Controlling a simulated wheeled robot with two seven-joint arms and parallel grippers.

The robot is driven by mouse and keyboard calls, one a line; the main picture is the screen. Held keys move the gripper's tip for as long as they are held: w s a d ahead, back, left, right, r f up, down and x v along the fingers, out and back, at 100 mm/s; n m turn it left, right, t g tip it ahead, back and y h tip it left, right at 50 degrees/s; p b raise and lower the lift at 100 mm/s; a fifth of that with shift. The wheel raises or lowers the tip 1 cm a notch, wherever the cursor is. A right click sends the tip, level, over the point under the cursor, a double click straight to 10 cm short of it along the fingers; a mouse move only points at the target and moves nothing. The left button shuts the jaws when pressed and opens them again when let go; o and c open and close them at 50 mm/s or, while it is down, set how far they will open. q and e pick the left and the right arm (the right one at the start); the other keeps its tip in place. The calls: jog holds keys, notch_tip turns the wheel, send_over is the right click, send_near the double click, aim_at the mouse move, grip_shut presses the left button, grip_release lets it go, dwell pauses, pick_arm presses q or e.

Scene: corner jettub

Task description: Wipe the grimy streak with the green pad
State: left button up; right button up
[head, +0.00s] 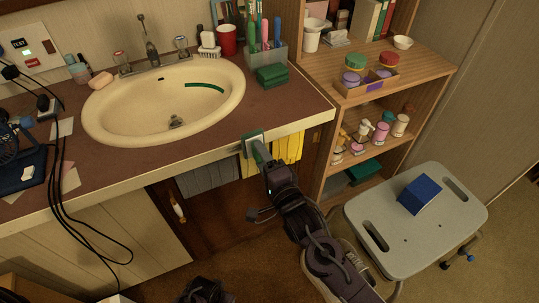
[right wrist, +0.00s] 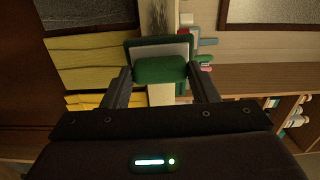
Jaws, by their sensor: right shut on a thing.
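A dark green curved streak (head: 205,86) marks the inner back-right wall of the cream sink basin (head: 105,118). My right gripper (head: 259,153) is shut on a green pad (head: 254,136) in front of the counter's front edge, right of and below the sink. The pad also shows between the fingers in the right wrist view (right wrist: 160,71), with a pale grey patch on it. I cannot tell whether it touches the counter edge. A dark part at the bottom of the head view (head: 205,291) seems to be my left gripper; its fingers are unclear.
The faucet (head: 150,55) stands behind the sink. Yellow towels (head: 288,148) hang below the counter. A shelf (head: 400,85) and a grey stool (head: 445,235) stand right.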

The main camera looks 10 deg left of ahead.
jog(key=s+a, duration=0.4)
jog(key=a, duration=0.2)
jog(key=shift+p, duration=0.4)
dwell(0.3)
jog(key=shift+a, duration=0.1)
jog(key=p+v, duration=0.3)
jog(key=v, duration=0.3)
dwell(0.4)
jog(key=shift+p, duration=0.35)
